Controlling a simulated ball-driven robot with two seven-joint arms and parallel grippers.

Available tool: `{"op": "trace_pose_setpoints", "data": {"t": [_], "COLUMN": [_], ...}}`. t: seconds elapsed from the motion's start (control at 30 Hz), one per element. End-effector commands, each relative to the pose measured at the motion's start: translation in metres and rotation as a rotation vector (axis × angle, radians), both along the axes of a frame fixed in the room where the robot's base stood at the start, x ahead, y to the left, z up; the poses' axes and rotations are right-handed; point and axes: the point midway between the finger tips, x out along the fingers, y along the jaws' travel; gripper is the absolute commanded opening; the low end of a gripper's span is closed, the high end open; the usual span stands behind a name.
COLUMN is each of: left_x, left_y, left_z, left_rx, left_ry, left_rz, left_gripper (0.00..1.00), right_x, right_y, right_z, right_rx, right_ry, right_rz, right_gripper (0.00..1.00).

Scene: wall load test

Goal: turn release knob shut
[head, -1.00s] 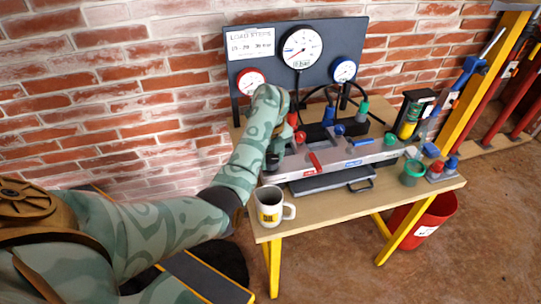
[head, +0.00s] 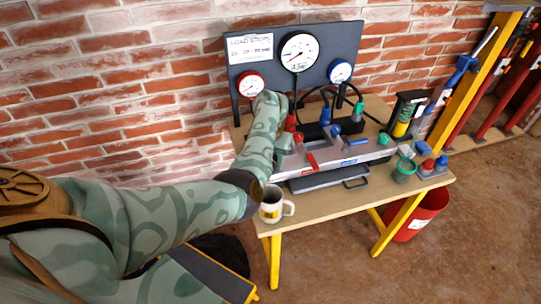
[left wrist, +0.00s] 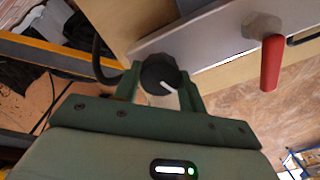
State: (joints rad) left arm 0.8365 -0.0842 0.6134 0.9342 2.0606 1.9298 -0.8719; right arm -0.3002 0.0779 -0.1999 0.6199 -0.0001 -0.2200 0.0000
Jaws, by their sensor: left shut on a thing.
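The release knob (left wrist: 160,74) is black and round with a white pointer line, and it shows in the left wrist view at the end of the grey metal block. My left gripper (left wrist: 158,88) has its two green fingers on either side of the knob and is shut on it. In the head view my left arm reaches to the left end of the grey manifold block (head: 330,158); the forearm hides the knob and fingers there. The pointer line slants to the lower right in the wrist view. My right gripper is not in view.
A red lever (left wrist: 271,62) stands beside the knob. A white mug (head: 272,206) is on the bench close under my arm. Three gauges, including the large white one (head: 300,52), are on the back panel.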

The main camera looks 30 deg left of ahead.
Motion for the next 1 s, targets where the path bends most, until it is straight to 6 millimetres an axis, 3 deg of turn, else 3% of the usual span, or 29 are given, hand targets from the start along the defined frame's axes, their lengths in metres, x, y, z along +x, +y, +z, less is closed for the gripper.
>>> {"op": "trace_pose_setpoints", "data": {"t": [0.5,1.0], "left_x": [0.001,0.001], "left_y": [-0.001,-0.001], "left_z": [0.002,0.001], "left_rx": [-0.002,-0.001], "left_ry": [-0.001,-0.002], "left_rz": [-0.354,-0.431], "left_gripper": [0.18,0.18], "right_x": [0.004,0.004], "right_y": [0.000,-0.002], "right_z": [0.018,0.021], "right_rx": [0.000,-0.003], "right_ry": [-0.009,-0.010], "right_rz": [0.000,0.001], "right_gripper": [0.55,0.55]}}
